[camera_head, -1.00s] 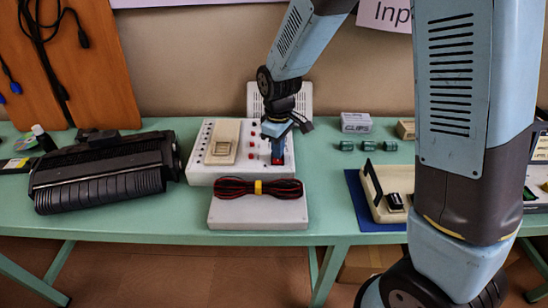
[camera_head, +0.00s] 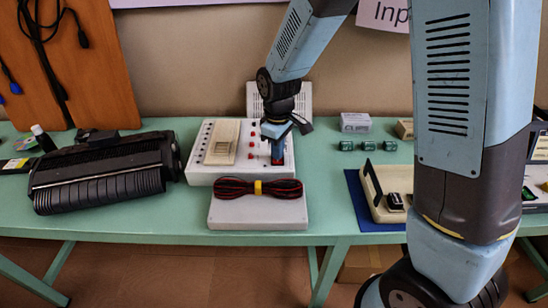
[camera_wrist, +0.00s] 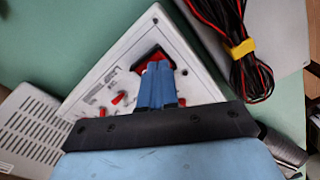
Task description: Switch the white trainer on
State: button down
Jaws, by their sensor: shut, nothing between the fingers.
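The white trainer (camera_head: 201,170) lies on the green table, with rows of small red and dark knobs and a beige breadboard block (camera_head: 222,144) on its top. A red rocker switch in a black frame sits near its right front corner; it shows in the wrist view (camera_wrist: 148,56). My gripper (camera_head: 277,159) points down over that corner. In the wrist view its blue fingers (camera_wrist: 160,82) are closed together, with their tips at the switch and hiding part of it. I cannot tell which way the rocker is tilted, or whether the tips press on it.
A grey box (camera_head: 235,217) with a coiled red and black cable (camera_head: 255,187) stands in front of the trainer. A vented white panel (camera_head: 300,97) stands behind it. A black ribbed device (camera_head: 100,177) lies left; a beige meter (camera_head: 384,200) on a blue mat lies right.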

jog(key=shift+f, duration=0.45)
dwell(0.3)
jog(key=shift+r, duration=0.1)
notch_tip(320, 180, up, 7)
dwell(1.0)
dwell(0.3)
